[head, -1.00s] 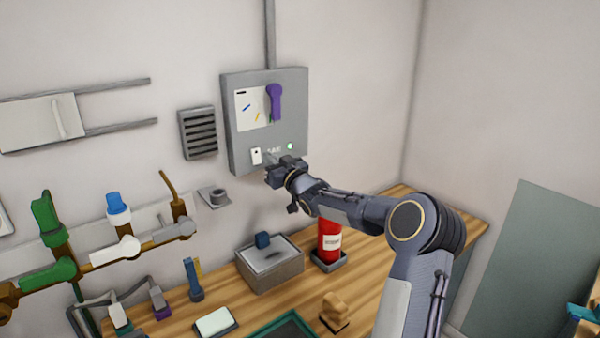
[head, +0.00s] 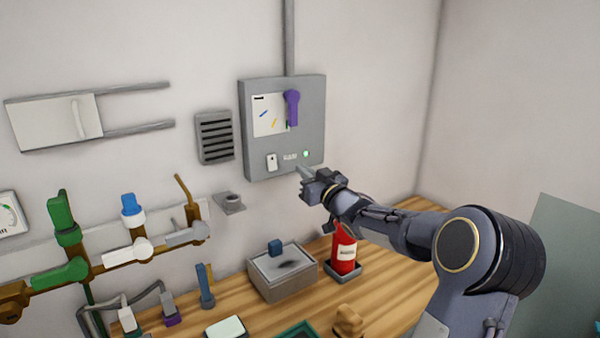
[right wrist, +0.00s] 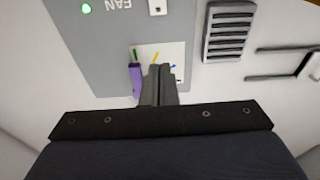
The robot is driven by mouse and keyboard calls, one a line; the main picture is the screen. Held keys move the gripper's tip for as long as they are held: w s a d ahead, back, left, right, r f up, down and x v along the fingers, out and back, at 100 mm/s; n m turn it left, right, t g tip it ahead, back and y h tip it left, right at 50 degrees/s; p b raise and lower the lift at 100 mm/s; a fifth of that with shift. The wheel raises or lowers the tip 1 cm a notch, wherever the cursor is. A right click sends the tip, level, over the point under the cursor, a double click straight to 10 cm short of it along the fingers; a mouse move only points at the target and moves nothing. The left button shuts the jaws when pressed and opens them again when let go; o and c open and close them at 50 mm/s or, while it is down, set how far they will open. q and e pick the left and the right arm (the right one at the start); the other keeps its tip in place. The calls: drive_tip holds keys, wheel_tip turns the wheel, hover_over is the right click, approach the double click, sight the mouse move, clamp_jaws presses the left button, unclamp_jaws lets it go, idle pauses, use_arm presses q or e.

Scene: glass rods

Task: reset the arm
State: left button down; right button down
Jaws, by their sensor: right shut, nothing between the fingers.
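My right arm reaches in from the lower right in the head view. Its gripper (head: 303,171) is shut and empty, just in front of the lower edge of a grey wall box (head: 313,115). The box carries a purple lever (head: 292,107), a white card with coloured marks (head: 264,128), a white switch (head: 271,162) and a lit green lamp (head: 306,154). In the right wrist view the closed fingers (right wrist: 158,75) overlap the box face and partly cover the card; the switch (right wrist: 157,7) and lamp (right wrist: 86,8) show beside the word FAN. My left gripper is not in view.
A wooden bench (head: 230,300) runs below, with a grey lidded box (head: 284,281), a red extinguisher-like bottle (head: 344,249) and several small items. Pipes with a green valve (head: 65,220) and a blue-topped valve (head: 132,207) are at left. A louvred vent (head: 215,138) is left of the wall box.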

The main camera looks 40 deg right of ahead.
drive_tip(key=s+a+f+g+y, duration=0.2)
drive_tip(key=s+a+f+g, duration=0.2)
drive_tip(key=s+a, duration=0.6)
drive_tip(key=s+a+f+g+y, duration=0.2)
drive_tip(key=s+a+f+g, duration=0.3)
drive_tip(key=s+a+f, duration=0.3)
drive_tip(key=s+a+f+g+y, duration=0.1)
drive_tip(key=s+a+f+g, duration=0.4)
drive_tip(key=s+a, duration=0.7)
drive_tip(key=shift+s+a+f+y, duration=0.3)
drive_tip(key=shift+s+f+y, duration=0.15)
drive_tip(key=shift+s, duration=0.7)
